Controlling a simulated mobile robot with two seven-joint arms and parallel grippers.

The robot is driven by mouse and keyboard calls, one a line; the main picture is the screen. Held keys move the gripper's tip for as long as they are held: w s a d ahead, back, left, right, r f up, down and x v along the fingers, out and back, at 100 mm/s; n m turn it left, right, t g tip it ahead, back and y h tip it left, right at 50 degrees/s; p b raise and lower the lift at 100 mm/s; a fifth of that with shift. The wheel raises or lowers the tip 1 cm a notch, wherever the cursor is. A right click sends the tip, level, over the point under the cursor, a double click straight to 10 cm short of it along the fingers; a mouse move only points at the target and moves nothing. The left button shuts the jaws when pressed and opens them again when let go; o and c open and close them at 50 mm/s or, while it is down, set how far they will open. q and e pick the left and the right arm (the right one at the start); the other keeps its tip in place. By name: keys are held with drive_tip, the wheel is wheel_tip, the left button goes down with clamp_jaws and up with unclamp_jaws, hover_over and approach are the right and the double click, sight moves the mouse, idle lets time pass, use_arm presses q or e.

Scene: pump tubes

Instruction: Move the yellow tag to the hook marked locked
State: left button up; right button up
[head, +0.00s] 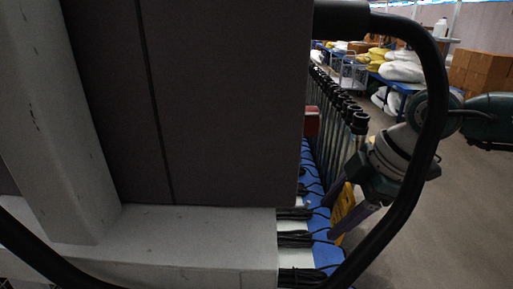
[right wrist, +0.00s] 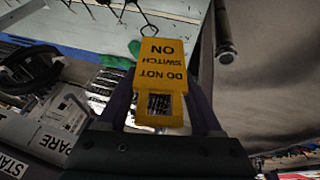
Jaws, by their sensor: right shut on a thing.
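The yellow tag (right wrist: 160,88) reads "DO NOT SWITCH ON", upside down in the right wrist view. My right gripper (right wrist: 160,95) is shut on it, with one finger at each side. In the head view the tag (head: 342,208) shows as a small yellow patch beside my right gripper (head: 338,225), low on the right. Dark wire hooks (right wrist: 145,18) show just above the tag; I cannot tell whether it touches one. A "SPARE" label (right wrist: 58,142) and a partly cut-off label (right wrist: 12,165) lie to the left. No "locked" label is readable. My left gripper is out of view.
A large dark panel (head: 220,100) and pale frame (head: 190,245) block much of the head view. A row of dark-topped tubes (head: 345,105) runs beyond a blue surface (head: 315,185). Cardboard boxes (head: 480,72) and laden carts stand behind. The floor at right is mostly clear.

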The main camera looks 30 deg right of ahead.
drive_tip(key=w+a+f+b, duration=0.1)
drive_tip(key=w+a+b, duration=0.2)
drive_tip(key=a, duration=0.4)
drive_tip(key=shift+w+a+f, duration=0.3)
drive_tip(key=shift+w+f, duration=0.05)
drive_tip(key=shift+w, duration=0.45)
idle(0.6)
drive_tip(key=o, duration=1.4)
